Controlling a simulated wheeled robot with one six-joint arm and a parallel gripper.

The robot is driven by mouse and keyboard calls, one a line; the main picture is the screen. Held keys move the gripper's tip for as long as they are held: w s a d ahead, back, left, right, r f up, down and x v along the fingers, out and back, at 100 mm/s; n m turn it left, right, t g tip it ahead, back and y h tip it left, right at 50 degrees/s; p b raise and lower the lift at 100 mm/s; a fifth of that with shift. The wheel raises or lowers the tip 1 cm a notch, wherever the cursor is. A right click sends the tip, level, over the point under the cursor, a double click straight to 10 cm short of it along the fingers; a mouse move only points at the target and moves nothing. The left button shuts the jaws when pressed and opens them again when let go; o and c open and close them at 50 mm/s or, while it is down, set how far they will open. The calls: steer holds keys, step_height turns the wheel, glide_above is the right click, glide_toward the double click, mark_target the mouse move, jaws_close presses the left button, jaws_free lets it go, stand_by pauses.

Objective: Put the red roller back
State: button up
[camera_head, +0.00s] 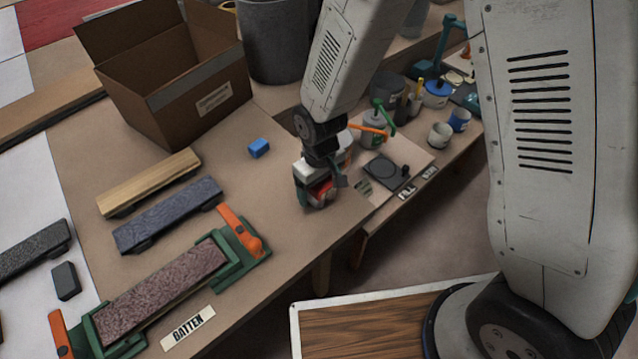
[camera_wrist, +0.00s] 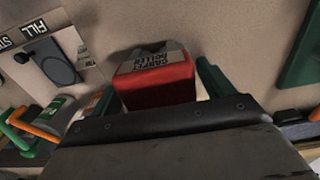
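A red boxy thing (camera_wrist: 158,88) with a pale label reading "CARPET ROLLER" lies below my gripper in the wrist view. In the head view its red part (camera_head: 320,190) shows low beneath my gripper, mostly hidden. My gripper (camera_head: 325,178) points down near the table's right edge. In the wrist view its dark green fingers (camera_wrist: 158,86) stand on either side of the red thing, with a thin gap visible on the right. It looks open around the red thing, not clearly touching it. I cannot make out a separate roller.
A cardboard box (camera_head: 190,100) and grey bucket (camera_head: 280,40) stand behind. A blue block (camera_head: 259,148), batten clamp (camera_head: 160,290) and sanding blocks (camera_head: 168,215) lie left. Pots and a dark round-ended plate (camera_head: 385,170) lie right.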

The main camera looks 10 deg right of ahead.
steer(key=shift+r, duration=0.1)
steer(key=s+d+r+m, duration=0.1)
steer(key=d+r, duration=0.2)
steer(key=r, duration=0.7)
steer(key=s+d+r, duration=0.1)
steer(key=d+r, duration=0.2)
steer(key=r, duration=0.7)
steer(key=s+d+r+m, duration=0.3)
steer(key=s+d+r, duration=0.2)
steer(key=s+d, duration=0.2)
steer(key=s+d+r+m+t, duration=0.1)
steer(key=s+d+r, duration=0.4)
steer(key=s, duration=0.5)
steer(key=shift+s+d+r+m, duration=0.15)
steer(key=shift+d+r+m, duration=0.15)
steer(key=shift+d+m, duration=0.8)
steer(key=shift+d, duration=0.15)
